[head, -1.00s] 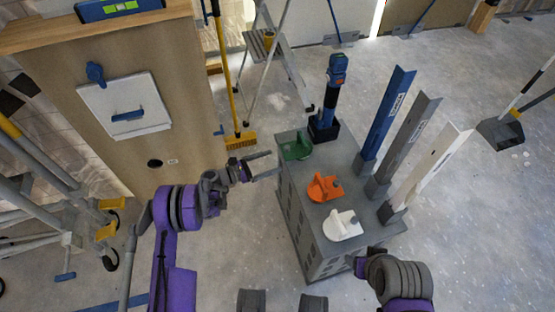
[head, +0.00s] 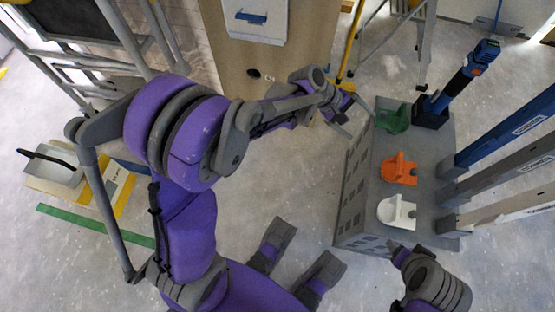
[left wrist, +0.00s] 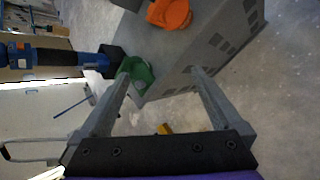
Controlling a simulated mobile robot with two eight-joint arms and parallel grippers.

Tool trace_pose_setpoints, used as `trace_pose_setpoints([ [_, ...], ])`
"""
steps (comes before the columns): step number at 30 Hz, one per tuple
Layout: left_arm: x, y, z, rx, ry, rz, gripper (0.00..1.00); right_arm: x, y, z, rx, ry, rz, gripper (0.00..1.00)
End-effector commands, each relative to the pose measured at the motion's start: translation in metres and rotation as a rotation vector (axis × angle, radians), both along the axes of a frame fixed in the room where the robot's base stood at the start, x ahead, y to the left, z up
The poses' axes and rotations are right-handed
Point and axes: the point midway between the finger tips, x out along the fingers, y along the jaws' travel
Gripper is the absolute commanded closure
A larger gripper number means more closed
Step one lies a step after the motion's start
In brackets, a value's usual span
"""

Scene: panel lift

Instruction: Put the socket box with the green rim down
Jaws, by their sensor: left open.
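A green piece (head: 392,117) with a rounded base and an upright part sits on top of the grey cabinet (head: 436,150), at its far left corner. No separate socket box with a green rim can be made out. In the left wrist view, the green piece (left wrist: 137,74) shows partly behind one finger. My left gripper (head: 361,124) is open and empty, just left of the green piece and apart from it; its fingers also show in the left wrist view (left wrist: 160,74). My right gripper (head: 402,252) is partly seen near the cabinet's front, its jaws unclear.
An orange piece (head: 399,169) and a white piece (head: 396,212) stand on the cabinet. A blue-and-black tool (head: 458,84) stands at its far end, and blue, grey and white profiles rise at its right side. A wooden panel (head: 290,60) stands behind.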

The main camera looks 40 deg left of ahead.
Motion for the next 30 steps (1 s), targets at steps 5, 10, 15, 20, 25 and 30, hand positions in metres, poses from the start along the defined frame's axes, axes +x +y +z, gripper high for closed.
trace_pose_setpoints([
  [5, -0.075, 0.017, 0.025, 0.298, -0.120, -0.199, 0.00, 0.000, 0.000, 0.000, 0.000, 0.000, 0.000, 0.37],
  [10, -0.147, 0.042, 0.033, 0.577, -0.220, -0.420, 0.00, 0.000, 0.000, 0.000, 0.000, 0.000, 0.000, 0.37],
  [15, -0.209, 0.069, 0.031, 0.827, -0.296, -0.645, 0.00, 0.000, 0.000, 0.000, 0.000, 0.000, 0.000, 0.37],
  [20, -0.243, 0.088, 0.024, 0.978, -0.335, -0.795, 0.00, 0.000, 0.000, 0.000, 0.000, 0.000, 0.000, 0.37],
  [25, -0.254, 0.095, 0.022, 1.038, -0.348, -0.857, 0.00, 0.000, 0.000, 0.000, 0.000, 0.000, 0.000, 0.37],
  [30, -0.254, 0.096, 0.022, 1.040, -0.349, -0.860, 0.00, 0.000, 0.000, 0.000, 0.000, 0.000, 0.000, 0.37],
])
